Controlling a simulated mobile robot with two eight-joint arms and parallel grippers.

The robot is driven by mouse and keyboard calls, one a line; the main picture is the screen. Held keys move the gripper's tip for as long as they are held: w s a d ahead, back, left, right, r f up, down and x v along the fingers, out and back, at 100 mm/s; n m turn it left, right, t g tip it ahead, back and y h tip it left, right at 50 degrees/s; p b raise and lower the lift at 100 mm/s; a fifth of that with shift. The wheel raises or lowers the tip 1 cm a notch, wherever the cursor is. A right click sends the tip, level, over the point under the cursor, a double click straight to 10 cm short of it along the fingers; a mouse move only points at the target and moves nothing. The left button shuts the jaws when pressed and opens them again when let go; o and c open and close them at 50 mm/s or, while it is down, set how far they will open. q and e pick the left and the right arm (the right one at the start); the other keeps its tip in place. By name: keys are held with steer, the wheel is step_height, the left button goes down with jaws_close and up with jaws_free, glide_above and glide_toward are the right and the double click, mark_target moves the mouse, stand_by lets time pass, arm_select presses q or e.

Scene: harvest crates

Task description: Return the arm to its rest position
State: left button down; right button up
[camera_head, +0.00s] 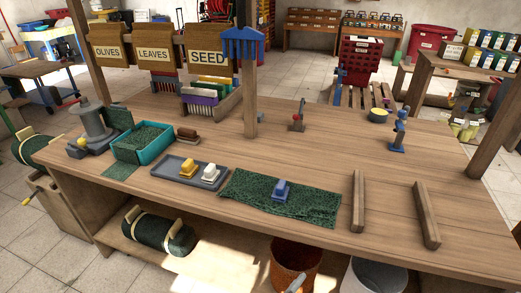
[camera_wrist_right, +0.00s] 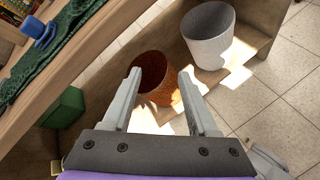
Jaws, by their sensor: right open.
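My right gripper (camera_wrist_right: 160,74) is open and empty in the right wrist view, its two fingers apart. It points down in front of the workbench, with a rust-brown bucket (camera_wrist_right: 155,98) seen beyond and between the fingers. In the head view only a small grey tip shows at the bottom edge, over the brown bucket (camera_head: 297,258); it may be part of this gripper. My left gripper is in neither view.
The wooden workbench (camera_head: 320,150) carries a green cloth (camera_head: 240,188) with a blue block (camera_head: 281,190), a grey tray (camera_head: 160,172), a teal box (camera_head: 125,155) and two wooden rails (camera_head: 358,205). A white bucket (camera_wrist_right: 208,40) stands beside the brown one.

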steer(key=s+d+f+m+g+y, duration=0.35)
steer(key=s+m, duration=0.25)
steer(key=m, duration=0.5)
steer(key=s+d+f+m+g+y, duration=0.2)
steer(key=s+d+m, duration=0.3)
steer(key=m, duration=0.6)
arm_select(q)
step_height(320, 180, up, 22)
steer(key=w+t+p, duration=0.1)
steer(key=p, duration=1.8)
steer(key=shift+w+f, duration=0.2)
arm_select(e)
step_height(320, 180, up, 22)
steer(key=a, duration=0.2)
steer(key=shift+t+y, duration=0.35)
steer(key=shift+t, duration=0.1)
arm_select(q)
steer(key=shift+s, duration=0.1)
